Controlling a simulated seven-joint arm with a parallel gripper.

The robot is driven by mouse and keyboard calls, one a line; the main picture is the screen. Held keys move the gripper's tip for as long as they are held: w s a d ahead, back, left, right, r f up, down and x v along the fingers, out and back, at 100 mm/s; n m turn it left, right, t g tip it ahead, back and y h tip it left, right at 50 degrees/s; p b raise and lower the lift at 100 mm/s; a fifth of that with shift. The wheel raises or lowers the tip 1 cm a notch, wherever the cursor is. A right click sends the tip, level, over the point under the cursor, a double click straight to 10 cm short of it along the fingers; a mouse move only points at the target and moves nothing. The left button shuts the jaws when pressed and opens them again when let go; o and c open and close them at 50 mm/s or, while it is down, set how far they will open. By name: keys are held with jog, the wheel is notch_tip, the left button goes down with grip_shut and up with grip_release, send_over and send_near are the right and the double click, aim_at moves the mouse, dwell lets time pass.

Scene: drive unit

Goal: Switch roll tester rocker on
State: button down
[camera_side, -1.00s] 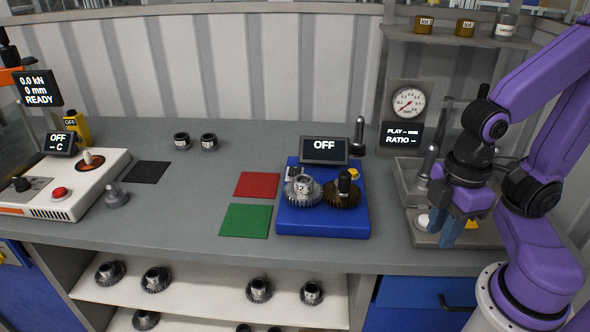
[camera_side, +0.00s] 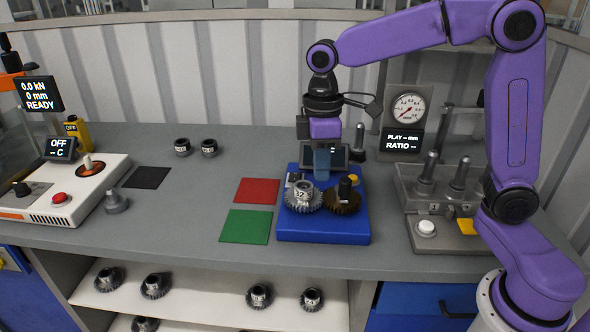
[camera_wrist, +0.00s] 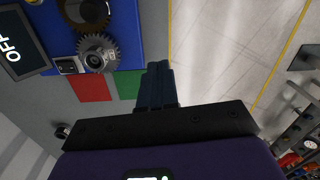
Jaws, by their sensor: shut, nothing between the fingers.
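The roll tester is a blue block (camera_side: 322,229) with a silver gear (camera_side: 302,197) marked 32 and a bronze gear (camera_side: 342,199) on top. Its display (camera_side: 340,153) is partly covered by my gripper in the side view; in the wrist view the display (camera_wrist: 17,46) reads OFF. A small rocker switch (camera_side: 292,177) sits at its back left, behind the silver gear; it also shows in the wrist view (camera_wrist: 68,66). My gripper (camera_side: 321,174) is shut and empty, pointing down over the back of the tester, to the right of the rocker. Contact cannot be told.
A yellow button (camera_side: 353,180) is at the tester's back right. Red (camera_side: 257,191) and green (camera_side: 245,227) mats lie left of it. A metal post (camera_side: 359,140) stands behind. A gauge station (camera_side: 407,108) and grey fixture (camera_side: 440,190) stand right.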

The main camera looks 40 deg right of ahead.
jog(key=w+d+m, duration=0.1)
jog(key=w+d, duration=0.3)
jog(key=w, duration=1)
jog(key=y, duration=0.1)
send_over(295, 179)
jog(key=w+d, duration=0.2)
jog(key=shift+s+a+f+m, duration=0.15)
jog(key=shift+f+m, duration=0.25)
jog(key=shift+f, duration=0.5)
jog(key=f, duration=0.4)
jog(key=s+a+f, duration=0.1)
jog(key=f, duration=0.9)
jog(key=shift+s+a, duration=0.25)
jog(key=shift+a, duration=0.05)
jog(key=shift+s+a+f, duration=0.1)
jog(key=shift+s+f, duration=0.05)
jog(key=shift+f, duration=0.05)
jog(key=shift+h, duration=0.3)
